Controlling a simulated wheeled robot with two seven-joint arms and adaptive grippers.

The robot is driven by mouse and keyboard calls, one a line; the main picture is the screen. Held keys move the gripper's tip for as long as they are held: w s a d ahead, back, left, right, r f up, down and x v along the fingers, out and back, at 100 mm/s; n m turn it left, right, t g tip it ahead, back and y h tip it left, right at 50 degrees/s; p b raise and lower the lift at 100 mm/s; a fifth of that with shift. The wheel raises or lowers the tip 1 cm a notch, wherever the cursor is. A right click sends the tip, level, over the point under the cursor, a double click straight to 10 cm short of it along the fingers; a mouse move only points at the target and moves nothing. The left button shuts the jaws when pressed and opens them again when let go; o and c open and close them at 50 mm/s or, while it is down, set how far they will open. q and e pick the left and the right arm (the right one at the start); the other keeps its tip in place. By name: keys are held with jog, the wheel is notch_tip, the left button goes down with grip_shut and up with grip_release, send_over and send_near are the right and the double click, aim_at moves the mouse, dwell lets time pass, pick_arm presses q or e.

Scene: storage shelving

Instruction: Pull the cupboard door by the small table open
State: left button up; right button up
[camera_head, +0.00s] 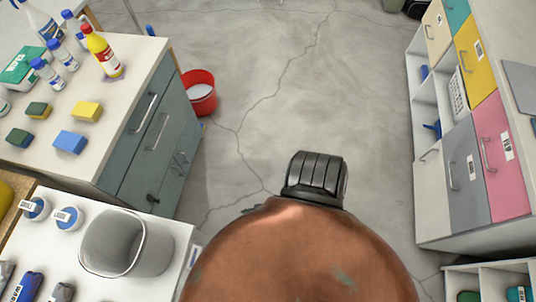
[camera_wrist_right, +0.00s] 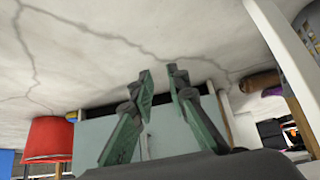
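The grey-green cupboard (camera_head: 150,150) stands at the left in the head view. Its lower door by the small table (camera_head: 168,188) looks shut. The small white table (camera_head: 165,228) is just in front of it at the lower left. In the right wrist view, tilted nearly upside down, the door (camera_wrist_right: 172,138) shows behind the fingers, beside another door panel. My right gripper (camera_wrist_right: 160,72) has its two green fingers apart, with a clear gap between the dark tips. I see nothing held there. Contact with a handle cannot be told. My left gripper is not in view.
A red bucket (camera_head: 200,95) stands on the floor beyond the cupboard. A grey bin (camera_head: 128,245) and bottles stand on the small table. Bottles and sponges are on the cupboard top. Shelving (camera_head: 435,190) lines the right. The middle floor is clear.

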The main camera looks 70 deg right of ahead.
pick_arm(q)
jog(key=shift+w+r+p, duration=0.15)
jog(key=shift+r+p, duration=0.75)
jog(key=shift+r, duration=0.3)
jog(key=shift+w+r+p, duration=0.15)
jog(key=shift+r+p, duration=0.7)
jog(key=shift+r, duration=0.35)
pick_arm(e)
jog(key=s+g, duration=0.2)
jog(key=s, duration=0.9)
jog(key=shift+s+g, duration=0.15)
jog(key=shift+g, duration=0.15)
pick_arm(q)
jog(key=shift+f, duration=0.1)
pick_arm(e)
jog(key=shift+d+r, duration=0.1)
